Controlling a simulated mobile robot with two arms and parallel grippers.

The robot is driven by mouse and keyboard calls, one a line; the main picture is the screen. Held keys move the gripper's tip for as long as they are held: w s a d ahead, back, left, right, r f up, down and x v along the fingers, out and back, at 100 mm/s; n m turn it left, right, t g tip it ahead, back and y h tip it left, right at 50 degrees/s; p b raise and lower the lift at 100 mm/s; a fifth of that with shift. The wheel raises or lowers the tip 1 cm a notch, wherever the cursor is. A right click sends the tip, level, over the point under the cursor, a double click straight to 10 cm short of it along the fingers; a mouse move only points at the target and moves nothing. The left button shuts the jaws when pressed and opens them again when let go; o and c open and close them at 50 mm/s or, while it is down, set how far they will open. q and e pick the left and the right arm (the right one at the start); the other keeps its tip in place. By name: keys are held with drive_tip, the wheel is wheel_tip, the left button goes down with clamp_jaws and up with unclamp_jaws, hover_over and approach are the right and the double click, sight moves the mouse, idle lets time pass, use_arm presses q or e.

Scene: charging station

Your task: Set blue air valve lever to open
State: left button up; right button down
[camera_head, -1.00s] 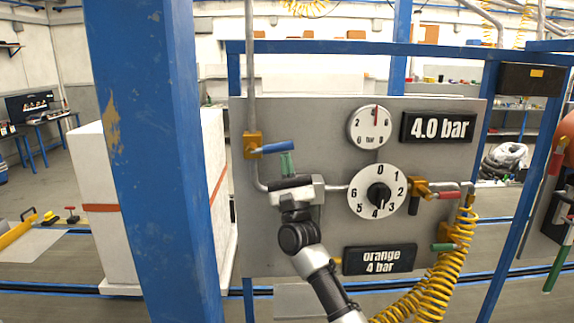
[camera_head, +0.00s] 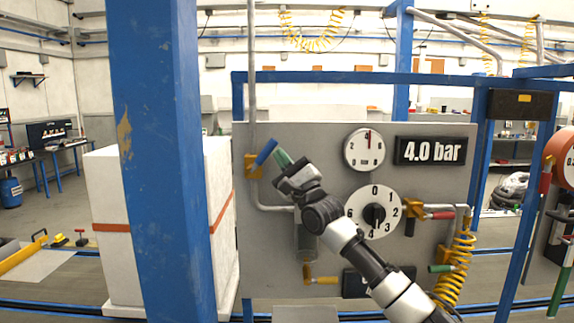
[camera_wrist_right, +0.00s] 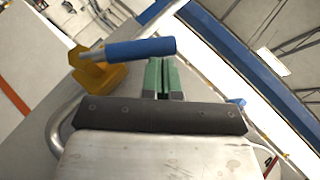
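The blue valve lever (camera_head: 267,151) sits on a yellow-brown valve body (camera_head: 252,168) at the panel's upper left. It tilts up and to the right. My right gripper (camera_head: 283,157) has green fingers, just right of and below the lever. In the right wrist view, the blue lever (camera_wrist_right: 140,48) crosses in front of the green fingertips (camera_wrist_right: 163,62), to the left of centre. The fingers lie close together with no object between them. The lever is against or very near the fingertips; contact is hard to tell. My left gripper is in no view.
The grey panel (camera_head: 335,140) carries a pressure gauge (camera_head: 364,150), a "4.0 bar" display (camera_head: 430,151) and a numbered dial (camera_head: 375,212). A red lever (camera_head: 440,215) and a yellow coiled hose (camera_head: 455,260) are at right. A blue post (camera_head: 160,150) stands left of the panel.

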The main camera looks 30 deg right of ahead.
sight(273, 147)
drive_tip(key=a+r, duration=0.1)
drive_tip(key=w+a+r, duration=0.1)
drive_tip(key=r, duration=0.1)
drive_tip(key=shift+w, duration=0.1)
drive_tip(key=shift+w+a+r, duration=0.35)
drive_tip(key=shift+a+r, duration=0.05)
drive_tip(key=shift+a, duration=0.3)
idle(0.4)
